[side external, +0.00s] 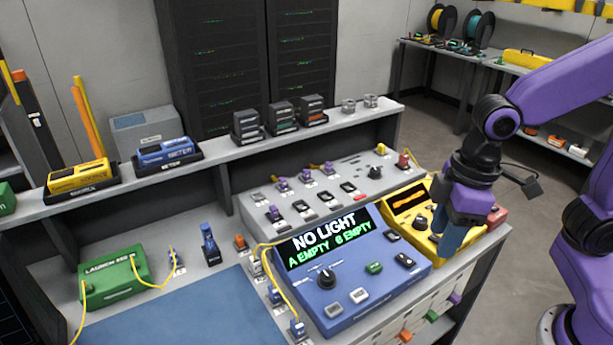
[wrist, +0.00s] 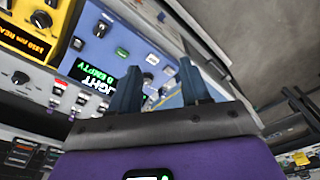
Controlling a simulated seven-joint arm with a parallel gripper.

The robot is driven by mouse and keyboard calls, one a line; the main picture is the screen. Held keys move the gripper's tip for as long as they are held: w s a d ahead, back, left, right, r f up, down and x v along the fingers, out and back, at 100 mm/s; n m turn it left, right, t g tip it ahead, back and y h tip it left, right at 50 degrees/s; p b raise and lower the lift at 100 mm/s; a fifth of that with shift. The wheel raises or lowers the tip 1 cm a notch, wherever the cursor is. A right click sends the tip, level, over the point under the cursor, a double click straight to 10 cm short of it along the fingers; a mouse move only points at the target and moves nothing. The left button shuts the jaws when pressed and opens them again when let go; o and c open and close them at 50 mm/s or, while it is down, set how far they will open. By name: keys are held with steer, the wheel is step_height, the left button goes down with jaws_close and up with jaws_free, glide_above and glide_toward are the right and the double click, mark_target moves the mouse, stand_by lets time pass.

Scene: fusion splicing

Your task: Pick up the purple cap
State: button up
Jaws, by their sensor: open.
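Several small purple pieces sit on the grey sloped panel behind the blue console, among them one at the panel's left (side external: 281,184) and one nearer the front (side external: 273,213). Another purple piece (side external: 455,297) shows on the bench's front face. I cannot tell which is the purple cap. My gripper (side external: 449,246) is over the right end of the bench, beside the yellow meter, fingers pointing down. In the wrist view its two blue fingers (wrist: 158,72) stand apart with nothing held between them. Small purple spots also show in the wrist view, too small to identify.
The blue console (side external: 350,292) reads "NO LIGHT". The yellow meter (side external: 398,200) stands close to my gripper, with a red block (side external: 496,217) on its other side. A raised shelf (side external: 222,153) runs behind. The blue mat (side external: 190,318) is clear.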

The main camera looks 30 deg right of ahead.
steer(key=w+a+r+m, duration=0.1)
steer(key=w+a+m, duration=0.15)
steer(key=w, duration=0.75)
steer(key=m+t, duration=0.4)
steer(key=m, duration=0.4)
glide_above(308, 172)
steer(key=s, duration=0.3)
steer(key=shift+h, duration=0.4)
steer(key=f, duration=1.1)
steer(key=shift+w+d+f, duration=0.15)
steer(key=shift+d, duration=0.1)
steer(key=shift+a+x, duration=0.2)
steer(key=shift+x, duration=2.85)
steer(key=shift+c, duration=0.3)
jaws_close()
